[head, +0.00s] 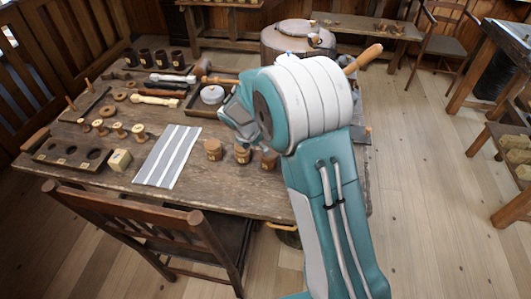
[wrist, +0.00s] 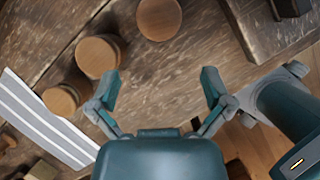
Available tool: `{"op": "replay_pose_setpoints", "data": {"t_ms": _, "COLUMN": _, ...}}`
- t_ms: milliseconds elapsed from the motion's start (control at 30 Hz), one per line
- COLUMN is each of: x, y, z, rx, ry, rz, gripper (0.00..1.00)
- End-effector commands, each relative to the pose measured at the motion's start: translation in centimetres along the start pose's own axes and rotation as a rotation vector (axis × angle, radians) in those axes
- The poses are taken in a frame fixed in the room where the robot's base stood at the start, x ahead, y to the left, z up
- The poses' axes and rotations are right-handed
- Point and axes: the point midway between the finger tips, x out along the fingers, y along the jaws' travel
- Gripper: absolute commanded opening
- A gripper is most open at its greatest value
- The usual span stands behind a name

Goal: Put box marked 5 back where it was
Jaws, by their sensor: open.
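Three round wooden boxes stand in a row on the table: a left one (head: 213,150), a middle one (head: 242,155) and a right one (head: 268,160). Their fronts bear small marks too small to read, so I cannot tell which is box 5. The wrist view shows three round wooden tops from above: one by the striped cloth (wrist: 60,99), one in the middle (wrist: 98,56) and one at the top (wrist: 158,18). My gripper (wrist: 160,88) is open and empty, with bare table between its fingers. The middle top lies close beside its left finger.
A grey-and-white striped cloth (head: 168,155) lies left of the boxes. A dark wooden rack with round holes (head: 68,152) and a pale block (head: 119,160) stand farther left. Several spools, dark cups and tools fill the table's back. A chair (head: 140,225) stands at the front.

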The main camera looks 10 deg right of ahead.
Motion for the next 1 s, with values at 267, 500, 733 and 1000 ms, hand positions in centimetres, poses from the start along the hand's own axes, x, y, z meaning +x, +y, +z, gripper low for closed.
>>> {"op": "replay_pose_setpoints", "data": {"t_ms": 267, "x": -6.3, "y": -3.5, "z": 2.2, "rx": 0.329, "ry": 0.025, "rz": 0.040, "gripper": 1.00}}
{"op": "replay_pose_setpoints", "data": {"t_ms": 500, "x": -12.6, "y": -8.6, "z": 3.3, "rx": 0.735, "ry": 0.079, "rz": 0.078, "gripper": 1.00}}
{"op": "replay_pose_setpoints", "data": {"t_ms": 733, "x": -17.5, "y": -13.8, "z": 3.1, "rx": 1.111, "ry": 0.150, "rz": 0.108, "gripper": 1.00}}
{"op": "replay_pose_setpoints", "data": {"t_ms": 1000, "x": -21.8, "y": -19.9, "z": 1.4, "rx": 1.540, "ry": 0.260, "rz": 0.129, "gripper": 1.00}}
